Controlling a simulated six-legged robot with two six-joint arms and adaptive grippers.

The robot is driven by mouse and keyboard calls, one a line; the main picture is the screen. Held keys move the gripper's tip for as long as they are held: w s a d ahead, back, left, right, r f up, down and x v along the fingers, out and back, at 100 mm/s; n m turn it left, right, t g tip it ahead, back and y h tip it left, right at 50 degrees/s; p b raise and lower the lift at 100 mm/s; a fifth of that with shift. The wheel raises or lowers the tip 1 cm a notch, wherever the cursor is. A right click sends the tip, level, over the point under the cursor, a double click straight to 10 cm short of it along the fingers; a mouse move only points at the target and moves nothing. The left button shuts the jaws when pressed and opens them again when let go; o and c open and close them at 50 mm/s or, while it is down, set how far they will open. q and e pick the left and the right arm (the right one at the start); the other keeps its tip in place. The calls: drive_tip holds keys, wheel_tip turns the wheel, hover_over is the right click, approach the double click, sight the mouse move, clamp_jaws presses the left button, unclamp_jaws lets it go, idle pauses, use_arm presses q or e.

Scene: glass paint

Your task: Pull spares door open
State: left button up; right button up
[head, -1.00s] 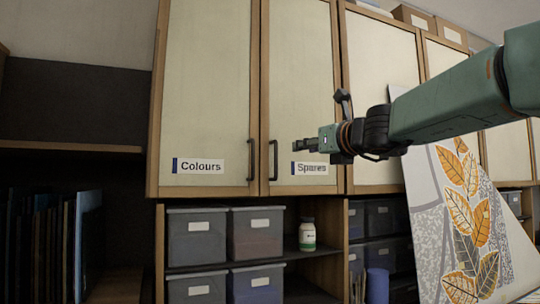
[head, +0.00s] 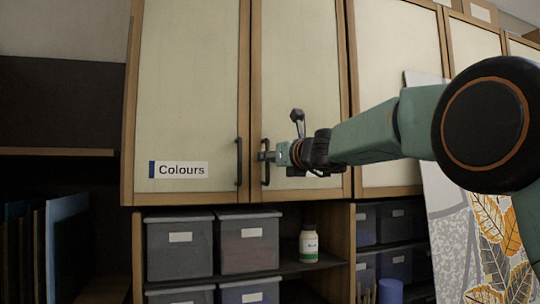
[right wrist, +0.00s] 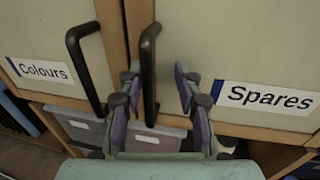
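The Spares door (head: 298,80) is a cream panel in a wooden frame and looks shut. Its dark vertical handle (head: 265,174) is near its left edge. My right gripper (head: 268,156) is at this handle, reaching in from the right. In the right wrist view, the open fingers of my right gripper (right wrist: 160,100) stand on either side of the Spares handle (right wrist: 150,70), with a gap on its right. The handle is close to the left finger; I cannot tell whether they touch. The Spares label (right wrist: 265,97) is hidden in the head view. My left gripper is not in view.
The Colours door (head: 192,80), with its own dark handle (head: 239,160), is just left. Below are shelves with lidded grey bins (head: 248,240) and a white bottle (head: 309,244). A leaf-patterned panel (head: 455,230) leans at the right.

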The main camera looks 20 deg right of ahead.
drive_tip(key=shift+s+a+r, duration=0.3)
drive_tip(key=shift+s+a, duration=0.35)
drive_tip(key=shift+a, duration=0.15)
drive_tip(key=shift+c, duration=1.1)
drive_tip(key=shift+w+f, duration=0.1)
drive_tip(key=shift+w, duration=0.15)
drive_tip(key=shift+c, duration=0.7)
drive_tip(key=shift+w+d+f, duration=0.15)
drive_tip(key=shift+w+d, duration=0.1)
drive_tip(key=shift+d, duration=0.15)
drive_tip(key=c, duration=0.3)
drive_tip(key=shift+s+a+r, duration=0.2)
drive_tip(key=shift+s+a, duration=0.05)
clamp_jaws()
drive_tip(key=shift+w+d, duration=0.1)
drive_tip(key=shift+d, duration=0.1)
